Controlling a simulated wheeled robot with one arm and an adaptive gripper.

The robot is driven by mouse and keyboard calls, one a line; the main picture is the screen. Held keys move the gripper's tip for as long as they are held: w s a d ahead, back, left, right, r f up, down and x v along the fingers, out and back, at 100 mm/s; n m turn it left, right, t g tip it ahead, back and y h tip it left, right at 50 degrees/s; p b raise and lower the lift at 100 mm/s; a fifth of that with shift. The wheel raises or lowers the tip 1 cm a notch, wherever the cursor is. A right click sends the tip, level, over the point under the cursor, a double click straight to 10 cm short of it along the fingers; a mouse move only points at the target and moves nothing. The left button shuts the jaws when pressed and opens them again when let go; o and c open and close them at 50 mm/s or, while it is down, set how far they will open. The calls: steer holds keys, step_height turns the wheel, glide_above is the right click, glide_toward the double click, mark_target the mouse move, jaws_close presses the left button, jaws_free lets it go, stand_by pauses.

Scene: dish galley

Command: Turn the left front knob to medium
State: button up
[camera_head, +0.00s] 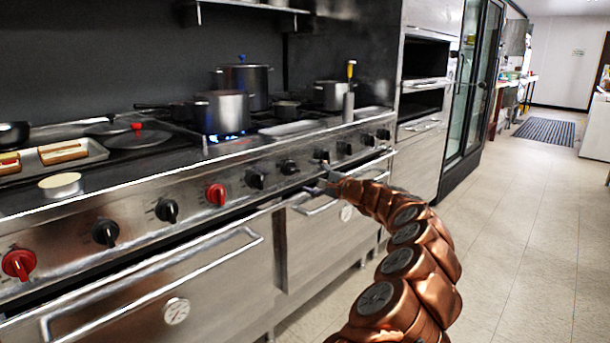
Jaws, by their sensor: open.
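A row of knobs runs along the steel front panel (135,213) of the range. From the left they include a red knob (18,263), a black knob (105,232), another black knob (167,210) and a second red knob (216,194). More black knobs (254,178) follow to the right. I cannot tell which one is the left front knob, and their dial marks are too small to read. My gripper (317,178) is open and empty, just in front of and below a black knob (321,156). It seems apart from that knob, though contact is hard to judge.
Oven handles (160,275) stick out below the panel. A pot (222,112) stands over a blue flame (225,137). A tray (45,158), a lid (138,138) and other pots (247,80) sit on the range top. The floor (520,220) to the right is clear.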

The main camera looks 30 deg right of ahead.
steer(key=shift+v, duration=2.4)
